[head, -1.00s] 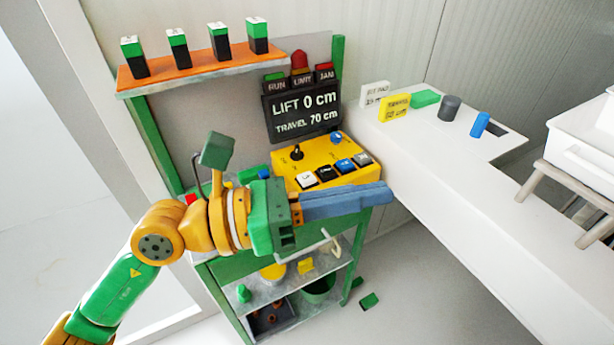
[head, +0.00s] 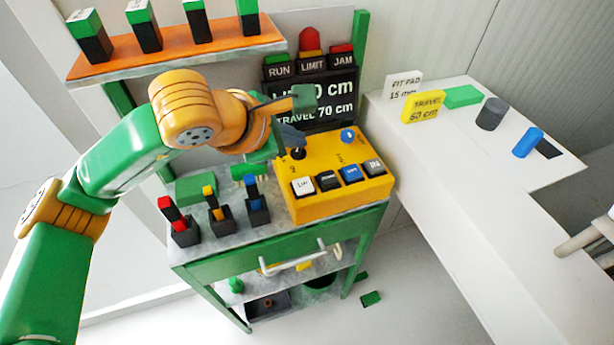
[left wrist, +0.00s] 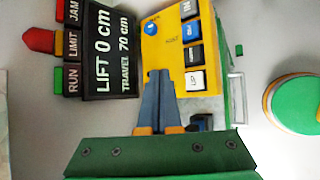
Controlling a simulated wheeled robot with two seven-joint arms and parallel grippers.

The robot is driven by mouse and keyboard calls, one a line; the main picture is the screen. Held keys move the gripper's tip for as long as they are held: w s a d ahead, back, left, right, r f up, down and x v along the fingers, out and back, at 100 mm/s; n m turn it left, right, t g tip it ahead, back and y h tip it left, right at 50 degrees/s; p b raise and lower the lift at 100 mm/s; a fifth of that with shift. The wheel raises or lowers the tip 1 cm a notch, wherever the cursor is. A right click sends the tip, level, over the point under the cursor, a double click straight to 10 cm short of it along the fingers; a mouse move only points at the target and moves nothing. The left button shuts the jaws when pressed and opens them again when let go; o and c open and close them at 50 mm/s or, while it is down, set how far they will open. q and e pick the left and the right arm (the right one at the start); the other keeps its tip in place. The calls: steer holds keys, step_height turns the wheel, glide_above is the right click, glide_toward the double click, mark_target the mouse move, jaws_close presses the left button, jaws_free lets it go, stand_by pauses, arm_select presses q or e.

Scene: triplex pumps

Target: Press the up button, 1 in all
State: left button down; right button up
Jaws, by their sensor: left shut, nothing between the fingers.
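The yellow control box (head: 318,205) stands on the bench with a row of square buttons on its front: white (head: 303,187), black (head: 328,180), blue (head: 351,174) and grey (head: 374,167). A black stick (head: 298,153) and a blue knob (head: 348,135) sit behind them. I cannot tell which control is marked up. My left gripper (head: 292,140) is shut and empty, at the box's back left by the stick. In the left wrist view its fingertips (left wrist: 160,74) overlap the box, beside the white button (left wrist: 196,79).
The dark display (head: 315,102) reads lift 0 cm, travel 70 cm, below RUN, LIMIT and JAM lamps. Red, yellow and blue-handled switches (head: 220,212) stand left of the box. An orange shelf (head: 170,55) is above. A white counter (head: 440,165) lies to the right.

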arm_select(q)
steer(key=b, duration=0.6)
glide_toward(308, 176)
steer(key=x, duration=0.4)
steer(key=shift+w+d+r, duration=0.1)
steer(key=shift+w+d, duration=0.15)
steer(key=shift+w, duration=0.05)
stand_by(1.3)
steer(key=shift+f+b, duration=0.5)
steer(key=shift+b, duration=0.3)
